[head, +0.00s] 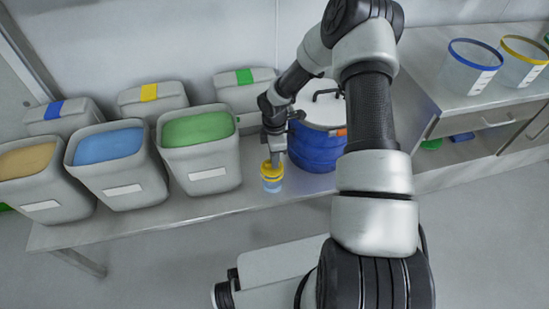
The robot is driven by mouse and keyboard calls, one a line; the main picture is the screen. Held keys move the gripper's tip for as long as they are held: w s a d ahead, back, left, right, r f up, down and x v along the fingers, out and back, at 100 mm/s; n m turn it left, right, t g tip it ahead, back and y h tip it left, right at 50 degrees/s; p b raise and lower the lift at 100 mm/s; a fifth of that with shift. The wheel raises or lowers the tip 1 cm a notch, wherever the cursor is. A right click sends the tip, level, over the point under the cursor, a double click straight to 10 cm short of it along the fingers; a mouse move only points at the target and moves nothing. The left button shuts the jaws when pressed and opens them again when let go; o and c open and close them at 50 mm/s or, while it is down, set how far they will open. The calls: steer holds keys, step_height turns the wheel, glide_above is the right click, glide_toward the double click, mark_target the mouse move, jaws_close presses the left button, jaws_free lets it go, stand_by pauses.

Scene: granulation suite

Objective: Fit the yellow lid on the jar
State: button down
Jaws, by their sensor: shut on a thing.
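The yellow lid (271,172) is under my gripper (274,159) in the head view, near the front edge of the steel bench. My gripper points down and is shut on the lid. The small clear jar (272,186), bluish inside, stands upright on the bench directly below the lid. The lid looks in line with the jar's mouth. At this size I cannot tell whether it rests on the rim or sits just above it. The fingertips are small and partly merge with the lid.
A grey bin of green powder (199,128) stands close left of the jar, with blue (108,146) and tan (25,158) bins beyond. A large blue drum (313,150) is close behind right. Clear tubs with blue (468,70) and yellow (521,65) rims stand on the right counter.

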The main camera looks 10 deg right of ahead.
steer(key=shift+f+b, duration=0.4)
steer(key=shift+f, duration=0.2)
steer(key=c, duration=1.7)
jaws_free()
step_height(320, 180, up, 18)
steer(key=p, duration=0.4)
steer(key=shift+f, duration=0.25)
